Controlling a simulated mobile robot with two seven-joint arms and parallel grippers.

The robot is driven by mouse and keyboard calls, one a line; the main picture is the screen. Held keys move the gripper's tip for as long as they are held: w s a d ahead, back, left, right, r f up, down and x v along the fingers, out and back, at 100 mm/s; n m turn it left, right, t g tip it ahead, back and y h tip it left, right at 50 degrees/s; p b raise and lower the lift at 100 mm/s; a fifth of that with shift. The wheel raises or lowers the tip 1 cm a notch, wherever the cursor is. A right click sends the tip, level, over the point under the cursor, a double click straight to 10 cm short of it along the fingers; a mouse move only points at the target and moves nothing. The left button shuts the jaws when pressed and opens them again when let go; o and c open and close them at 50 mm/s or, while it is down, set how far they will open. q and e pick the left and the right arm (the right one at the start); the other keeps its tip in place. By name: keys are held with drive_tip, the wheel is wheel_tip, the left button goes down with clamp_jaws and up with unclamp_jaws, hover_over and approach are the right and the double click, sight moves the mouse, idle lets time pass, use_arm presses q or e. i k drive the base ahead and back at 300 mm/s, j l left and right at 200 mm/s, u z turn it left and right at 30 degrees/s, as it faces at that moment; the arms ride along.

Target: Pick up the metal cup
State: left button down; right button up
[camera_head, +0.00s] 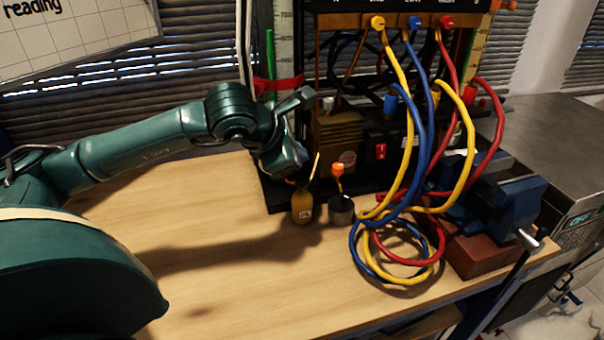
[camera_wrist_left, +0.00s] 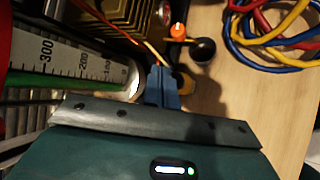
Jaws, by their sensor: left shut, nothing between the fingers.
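The metal cup (camera_head: 342,212) is a small dark grey cup standing upright on the wooden table, just right of a brown bottle (camera_head: 302,207). In the left wrist view the metal cup (camera_wrist_left: 203,50) shows its dark round mouth, beyond and right of the fingers. My left gripper (camera_head: 294,176) hangs above and left of the cup, close over the bottle. In the left wrist view its blue fingers (camera_wrist_left: 162,75) are together and empty, apart from the cup. My right gripper is in neither view.
An orange-topped knob (camera_head: 338,170) stands behind the cup. Coiled red, blue and yellow cables (camera_head: 395,283) lie right of it. The dark rig (camera_head: 385,140) rises behind, and a blue vise (camera_head: 508,205) stands at the right. The table's left and front are clear.

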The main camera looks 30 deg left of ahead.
sight(341, 208)
drive_tip(key=k+l, duration=0.8)
